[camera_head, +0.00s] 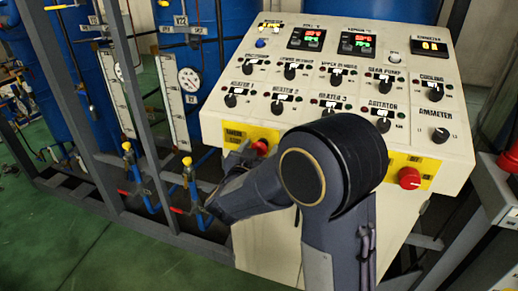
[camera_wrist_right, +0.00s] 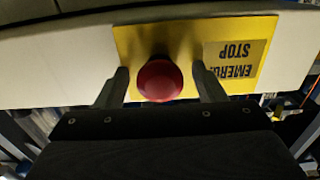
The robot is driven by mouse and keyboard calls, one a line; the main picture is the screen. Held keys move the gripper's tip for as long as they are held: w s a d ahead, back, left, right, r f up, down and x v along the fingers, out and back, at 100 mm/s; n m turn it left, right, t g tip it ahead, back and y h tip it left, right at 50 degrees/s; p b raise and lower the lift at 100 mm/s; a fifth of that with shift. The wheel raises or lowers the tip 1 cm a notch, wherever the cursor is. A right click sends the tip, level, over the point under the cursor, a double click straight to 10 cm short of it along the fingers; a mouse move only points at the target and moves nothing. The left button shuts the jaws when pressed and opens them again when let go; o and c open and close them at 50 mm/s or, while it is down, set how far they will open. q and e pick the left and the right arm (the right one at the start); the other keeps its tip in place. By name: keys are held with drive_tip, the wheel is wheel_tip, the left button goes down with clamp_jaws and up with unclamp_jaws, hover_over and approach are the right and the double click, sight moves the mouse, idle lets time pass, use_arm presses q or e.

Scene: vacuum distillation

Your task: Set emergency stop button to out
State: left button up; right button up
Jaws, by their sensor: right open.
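The emergency stop button (camera_head: 260,147) is a red round knob on a yellow plate at the lower left of the control panel's front. In the right wrist view the red button (camera_wrist_right: 160,80) lies between the two fingers of my right gripper (camera_wrist_right: 160,72), with a gap to each finger. The plate's label (camera_wrist_right: 235,60) reads upside down there. My right gripper (camera_head: 243,154) is open at the button in the head view, partly hidden by my own arm. Whether the button is pressed in or out is hard to tell. My left gripper is not in view.
The sloped cream control panel (camera_head: 460,140) carries black knobs and lit displays (camera_head: 307,38). A second red knob (camera_head: 409,178) sits on yellow at its lower right. Grey frame posts, gauges (camera_head: 189,79) and blue-yellow valves (camera_head: 188,165) stand to the left. Green floor (camera_head: 60,240) is clear at the front left.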

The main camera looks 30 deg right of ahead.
drive_tip(key=shift+c, duration=0.4)
clamp_jaws()
drive_tip(key=shift+p+v, duration=0.4)
drive_tip(key=shift+v, duration=0.4)
drive_tip(key=shift+o, duration=0.4)
unclamp_jaws()
drive_tip(key=shift+a, duration=0.1)
drive_tip(key=shift+s, duration=0.1)
drive_tip(key=v, duration=0.7)
drive_tip(key=shift+s+a+b, duration=0.25)
drive_tip(key=shift+b, duration=0.2)
